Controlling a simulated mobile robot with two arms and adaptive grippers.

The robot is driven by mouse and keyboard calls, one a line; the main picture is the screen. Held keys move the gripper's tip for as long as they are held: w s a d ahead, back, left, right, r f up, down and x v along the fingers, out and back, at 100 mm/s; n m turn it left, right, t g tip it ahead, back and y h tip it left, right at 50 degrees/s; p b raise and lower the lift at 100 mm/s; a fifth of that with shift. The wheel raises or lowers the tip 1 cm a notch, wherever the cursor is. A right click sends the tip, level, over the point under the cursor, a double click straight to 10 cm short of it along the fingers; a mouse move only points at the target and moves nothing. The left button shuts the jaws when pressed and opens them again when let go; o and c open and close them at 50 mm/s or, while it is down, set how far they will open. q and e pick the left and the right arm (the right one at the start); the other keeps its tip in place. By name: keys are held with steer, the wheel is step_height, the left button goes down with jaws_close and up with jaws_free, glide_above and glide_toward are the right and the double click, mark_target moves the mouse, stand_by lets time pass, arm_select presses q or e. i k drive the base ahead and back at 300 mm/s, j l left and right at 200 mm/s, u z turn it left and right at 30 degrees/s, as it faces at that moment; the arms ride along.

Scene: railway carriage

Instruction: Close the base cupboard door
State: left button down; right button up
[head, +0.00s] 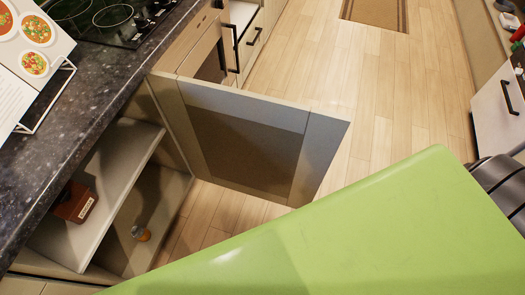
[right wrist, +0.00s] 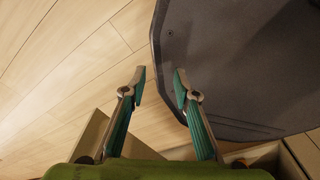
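The base cupboard door (head: 250,140) stands wide open in the head view, swung out from the counter over the floor. It has a pale frame and a darker inset panel. The open cupboard (head: 128,135) is left of it, with a shelf inside. My right gripper (right wrist: 159,78) shows in the right wrist view, its two fingers apart with nothing between them. It is outside the head view, and no contact with the door shows. My left gripper is in neither view. A large green part of my body hides the lower right of the head view.
A dark stone countertop (head: 75,95) runs along the left, with a hob (head: 112,20) and an open cookbook (head: 30,60). Wooden floor (head: 375,100) beyond the door is clear.

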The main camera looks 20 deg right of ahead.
mark_target(278, 151)
steer(key=k+l+u, duration=0.2)
steer(key=l, duration=0.25)
steer(key=l+u, duration=0.2)
steer(key=l, duration=0.2)
steer(key=k+l+u, duration=0.2)
steer(key=l, duration=0.2)
steer(key=k+l+u, duration=0.2)
steer(key=l, duration=0.15)
steer(key=k+l+u, duration=0.25)
steer(key=i+l+u, duration=0.1)
steer(key=l+u, duration=0.4)
steer(key=l, duration=0.7)
steer(key=l+u, duration=0.5)
steer(key=l, duration=0.65)
steer(key=k+l, duration=0.4)
steer(key=k, duration=0.2)
steer(key=u, duration=0.05)
